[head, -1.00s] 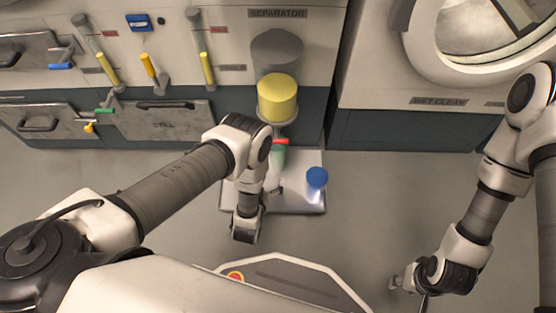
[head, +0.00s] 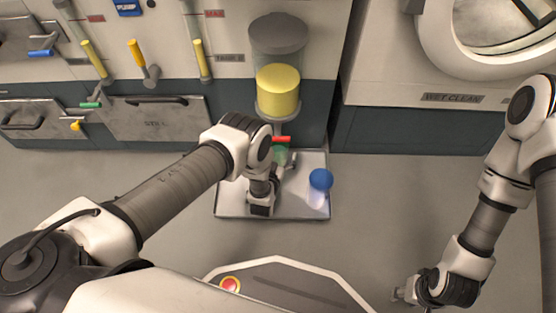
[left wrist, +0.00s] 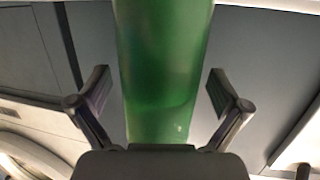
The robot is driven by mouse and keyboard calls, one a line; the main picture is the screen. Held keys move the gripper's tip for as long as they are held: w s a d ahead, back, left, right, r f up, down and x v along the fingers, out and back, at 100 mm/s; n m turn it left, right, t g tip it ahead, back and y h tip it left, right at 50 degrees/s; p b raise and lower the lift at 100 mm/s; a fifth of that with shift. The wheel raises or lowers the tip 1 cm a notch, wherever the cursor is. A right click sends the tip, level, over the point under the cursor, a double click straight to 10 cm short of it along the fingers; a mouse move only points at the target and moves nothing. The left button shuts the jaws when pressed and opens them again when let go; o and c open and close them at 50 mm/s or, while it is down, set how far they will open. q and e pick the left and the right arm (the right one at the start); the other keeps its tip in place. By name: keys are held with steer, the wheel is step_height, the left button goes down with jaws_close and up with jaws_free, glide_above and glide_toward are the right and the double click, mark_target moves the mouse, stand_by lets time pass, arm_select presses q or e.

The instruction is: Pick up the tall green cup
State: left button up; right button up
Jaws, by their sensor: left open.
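The tall green cup (head: 281,153) stands under the separator's spout in the head view, mostly hidden by my left arm. In the left wrist view the green cup (left wrist: 165,70) fills the middle of the picture. My left gripper (head: 283,167) is at the cup. In the left wrist view its two fingers (left wrist: 160,98) are spread, one on each side of the cup, with a gap on both sides. My right gripper (head: 402,294) hangs low at the right, far from the cup; its fingers are too small to tell.
A metal tray (head: 232,207) lies on the floor below the separator (head: 278,92). A blue-topped item (head: 321,180) is on the tray, right of my left gripper. A red valve handle (head: 281,139) sits just above the cup. Floor to the right is clear.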

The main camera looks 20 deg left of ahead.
arm_select(q)
steer(key=shift+w, duration=0.1)
steer(key=shift+r, duration=0.1)
steer(key=c, duration=1.7)
steer(key=shift+r, duration=0.15)
